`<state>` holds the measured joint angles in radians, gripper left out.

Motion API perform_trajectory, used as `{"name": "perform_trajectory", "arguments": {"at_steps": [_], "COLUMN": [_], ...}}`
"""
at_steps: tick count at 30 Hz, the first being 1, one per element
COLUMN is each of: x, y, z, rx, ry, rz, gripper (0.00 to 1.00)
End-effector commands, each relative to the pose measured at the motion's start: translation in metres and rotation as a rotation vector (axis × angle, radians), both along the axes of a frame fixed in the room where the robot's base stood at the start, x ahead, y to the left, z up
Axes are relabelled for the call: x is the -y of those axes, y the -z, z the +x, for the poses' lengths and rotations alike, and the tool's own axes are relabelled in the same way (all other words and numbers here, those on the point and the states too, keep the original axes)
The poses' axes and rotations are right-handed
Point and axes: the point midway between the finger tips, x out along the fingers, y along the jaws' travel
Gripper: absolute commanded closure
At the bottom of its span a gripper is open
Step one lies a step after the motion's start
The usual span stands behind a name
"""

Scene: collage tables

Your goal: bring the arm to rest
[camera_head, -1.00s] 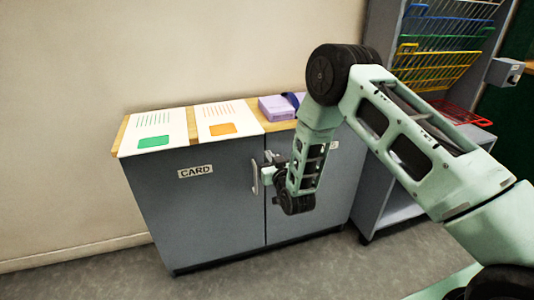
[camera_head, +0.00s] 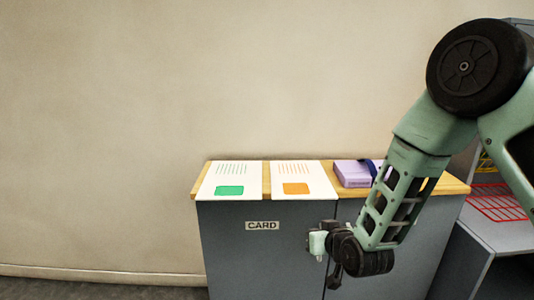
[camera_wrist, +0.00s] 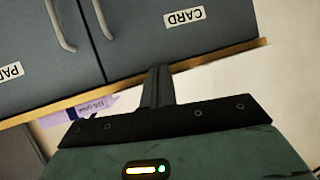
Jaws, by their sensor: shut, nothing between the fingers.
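My arm reaches in from the right in the head view. My gripper (camera_head: 318,243) is at its lower end, in front of the grey cabinet (camera_head: 265,262) and below its top edge. Part of the gripper is hidden behind my wrist. In the wrist view my gripper (camera_wrist: 158,72) has its fingers together, with nothing held. The cabinet doors (camera_wrist: 135,35) appear upside down beyond the fingertips. I cannot tell the exact gap, but no contact shows.
The wooden cabinet top carries a sheet with a green square (camera_head: 230,180), one with an orange square (camera_head: 304,180), and a lilac box (camera_head: 352,173). A door handle (camera_wrist: 103,18) sticks out. A rack with a red wire tray (camera_head: 495,203) stands right. The wall is bare.

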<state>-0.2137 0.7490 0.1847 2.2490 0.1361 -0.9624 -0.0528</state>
Motion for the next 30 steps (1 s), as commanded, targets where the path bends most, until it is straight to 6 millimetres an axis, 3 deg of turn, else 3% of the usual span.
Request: {"name": "perform_trajectory", "arguments": {"at_steps": [3, 5, 9, 15, 18, 25, 30], "x": [-0.031, -0.041, -0.055, -0.043, -0.030, 0.006, 0.006], "y": [-0.024, -0.034, -0.054, -0.079, -0.088, -0.107, -0.147], "z": [-0.042, -0.069, -0.140, -0.241, -0.280, -0.354, -0.355], "rx": [-0.162, -0.248, -0.445, -0.683, -0.771, -0.934, -0.945], "ry": [-0.103, -0.154, -0.269, -0.388, -0.423, -0.466, -0.464], "rz": [-0.026, -0.050, -0.132, -0.288, -0.361, -0.520, -0.521], "gripper": [1.00, 1.00, 1.00, 1.00, 1.00, 1.00, 1.00]}}
